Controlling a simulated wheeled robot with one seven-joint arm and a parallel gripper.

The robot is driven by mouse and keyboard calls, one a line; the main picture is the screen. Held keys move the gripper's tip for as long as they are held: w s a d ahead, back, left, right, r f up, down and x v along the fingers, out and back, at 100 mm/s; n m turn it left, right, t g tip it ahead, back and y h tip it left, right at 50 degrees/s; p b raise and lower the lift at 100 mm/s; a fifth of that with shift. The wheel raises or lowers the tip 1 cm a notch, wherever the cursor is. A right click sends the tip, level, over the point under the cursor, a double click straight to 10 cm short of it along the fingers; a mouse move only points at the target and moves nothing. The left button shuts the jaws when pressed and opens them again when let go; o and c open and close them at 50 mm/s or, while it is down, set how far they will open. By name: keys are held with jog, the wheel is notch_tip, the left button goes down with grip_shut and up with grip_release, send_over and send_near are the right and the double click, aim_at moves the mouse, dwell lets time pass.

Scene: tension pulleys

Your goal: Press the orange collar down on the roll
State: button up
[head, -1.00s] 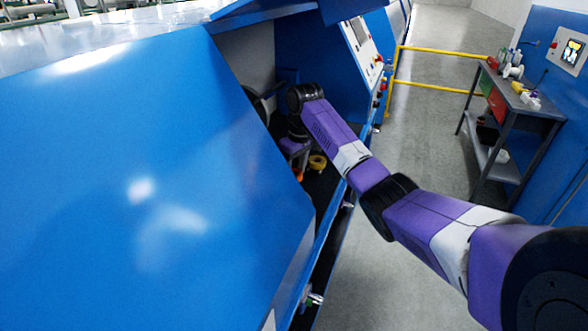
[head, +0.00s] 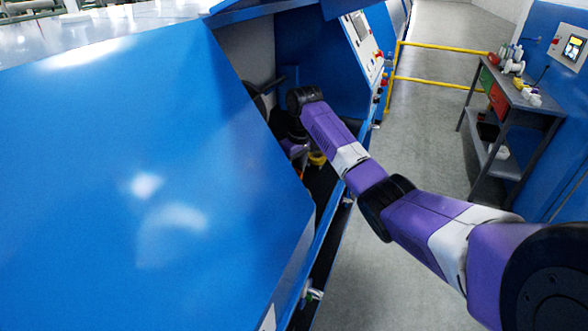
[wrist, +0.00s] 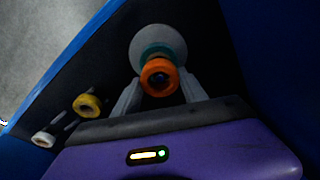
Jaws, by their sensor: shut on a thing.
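In the wrist view the orange collar (wrist: 159,77) is a ring with a dark centre, held between the two grey fingers of my gripper (wrist: 160,92). Directly behind it is a pale roll (wrist: 158,42) with a teal ring at its near end. The collar overlaps the teal ring in the picture; whether they touch I cannot tell. In the head view my gripper (head: 294,149) is inside the open bay of the blue machine, mostly hidden behind my wrist, and the collar cannot be made out clearly.
A yellow ring (wrist: 88,105) and a white roller (wrist: 43,138) sit left of my gripper in the wrist view. Blue machine walls (wrist: 255,60) close in at right. A large blue cover (head: 150,170) fills the head view's left. A workbench (head: 515,95) stands apart at right.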

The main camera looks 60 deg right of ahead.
jog(key=shift+f, duration=0.5)
jog(key=shift+p, duration=0.3)
dwell(0.4)
jog(key=shift+f, duration=0.2)
jog(key=shift+f+b, duration=0.55)
jog(key=shift+f, duration=0.55)
jog(key=shift+f, duration=0.1)
dwell(0.5)
jog(key=o, duration=1.5)
jog(key=shift+c, duration=0.2)
